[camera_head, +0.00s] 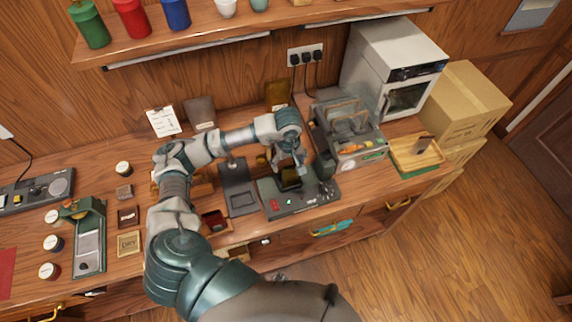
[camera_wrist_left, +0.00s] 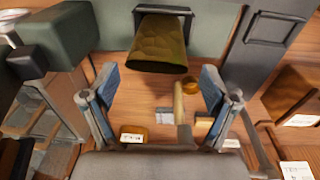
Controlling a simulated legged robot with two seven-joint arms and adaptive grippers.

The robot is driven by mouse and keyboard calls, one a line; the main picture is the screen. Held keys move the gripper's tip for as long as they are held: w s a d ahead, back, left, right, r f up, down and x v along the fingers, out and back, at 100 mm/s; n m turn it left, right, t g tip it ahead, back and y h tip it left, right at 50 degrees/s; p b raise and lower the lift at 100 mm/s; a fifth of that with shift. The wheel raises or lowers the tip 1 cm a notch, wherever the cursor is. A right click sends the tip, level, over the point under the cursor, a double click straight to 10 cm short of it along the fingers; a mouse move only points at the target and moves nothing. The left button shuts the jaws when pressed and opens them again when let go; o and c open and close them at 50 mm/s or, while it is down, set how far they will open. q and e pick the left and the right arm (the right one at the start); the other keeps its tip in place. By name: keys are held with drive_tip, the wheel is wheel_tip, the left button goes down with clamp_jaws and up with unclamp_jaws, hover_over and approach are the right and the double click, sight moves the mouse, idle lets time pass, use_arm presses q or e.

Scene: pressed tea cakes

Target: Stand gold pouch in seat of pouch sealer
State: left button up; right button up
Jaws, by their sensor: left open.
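The gold pouch (camera_head: 291,178) is at the dark seat of the pouch sealer (camera_head: 300,204), under my left gripper. In the left wrist view the gold pouch (camera_wrist_left: 160,44) has its lower end within the black seat frame (camera_wrist_left: 163,9) and its wide end toward the camera. My left gripper (camera_head: 292,168) is open. In the wrist view its two blue-padded fingers (camera_wrist_left: 158,88) are apart, with clear space between them and the pouch edges. The exact contact between pouch and seat is partly hidden by the gripper. My right gripper is not in view.
A slicer-like grey machine (camera_head: 348,130) stands right of the sealer, with a wooden tray (camera_head: 416,156) beyond it. A dark flat scale (camera_head: 239,190) is on the left. Another gold panel (camera_head: 278,93) leans at the wall. A shelf (camera_head: 230,35) runs above the bench.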

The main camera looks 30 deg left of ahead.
use_arm(q)
drive_tip(key=shift+s+d+f+g+p, duration=0.25)
drive_tip(key=shift+s+f, duration=0.15)
drive_tip(key=shift+f, duration=0.1)
drive_tip(key=shift+s+d+f+g+p, duration=0.15)
drive_tip(key=shift+s+d+f+p, duration=0.15)
drive_tip(key=shift+f, duration=0.2)
drive_tip(key=shift+a+r+p, duration=0.1)
drive_tip(key=shift+r+p, duration=0.4)
drive_tip(key=shift+p, duration=0.05)
wheel_tip(320, 180, up, 12)
drive_tip(key=w+b, duration=0.1)
drive_tip(key=b, duration=0.1)
drive_tip(key=shift+a+f, duration=0.2)
drive_tip(key=shift+a, duration=0.15)
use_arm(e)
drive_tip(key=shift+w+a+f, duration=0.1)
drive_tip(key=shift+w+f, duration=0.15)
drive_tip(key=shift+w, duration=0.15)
use_arm(q)
drive_tip(key=shift+d, duration=0.15)
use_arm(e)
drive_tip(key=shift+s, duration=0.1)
